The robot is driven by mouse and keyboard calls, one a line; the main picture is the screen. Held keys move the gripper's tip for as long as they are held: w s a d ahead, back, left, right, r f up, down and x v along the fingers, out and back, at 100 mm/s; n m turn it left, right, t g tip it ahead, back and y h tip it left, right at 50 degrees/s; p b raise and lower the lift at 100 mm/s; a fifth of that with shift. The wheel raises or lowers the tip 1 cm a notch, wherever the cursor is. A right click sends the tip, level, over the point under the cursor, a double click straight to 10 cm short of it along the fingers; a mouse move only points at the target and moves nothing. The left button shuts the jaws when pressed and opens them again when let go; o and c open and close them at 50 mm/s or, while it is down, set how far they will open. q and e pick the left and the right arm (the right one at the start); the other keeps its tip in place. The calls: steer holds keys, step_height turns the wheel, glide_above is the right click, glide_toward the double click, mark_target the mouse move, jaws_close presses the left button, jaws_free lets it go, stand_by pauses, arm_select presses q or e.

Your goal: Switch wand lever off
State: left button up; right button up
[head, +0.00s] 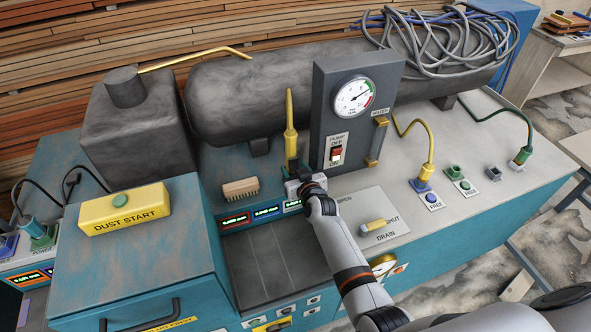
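A yellow wand (290,118) stands upright on the machine top, left of the grey gauge panel. I take it to be the wand lever. A green part (293,167) shows at its foot, and my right gripper (296,173) is right at this foot, coming from the front. The gripper hides part of the wand's base. Its fingers are small and overlap the base, so I cannot tell whether they are open or touching it. My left gripper is out of view.
The gauge panel (331,76) with a pump switch (337,152) stands close right of the wand. A brush (241,188) lies to the left. A DRAIN lever (379,225) and cabled plugs (424,183) are to the right. A dark tank (225,98) is behind.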

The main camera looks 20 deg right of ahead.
steer(key=b+v, duration=0.1)
steer(key=v, duration=1.1)
stand_by(0.5)
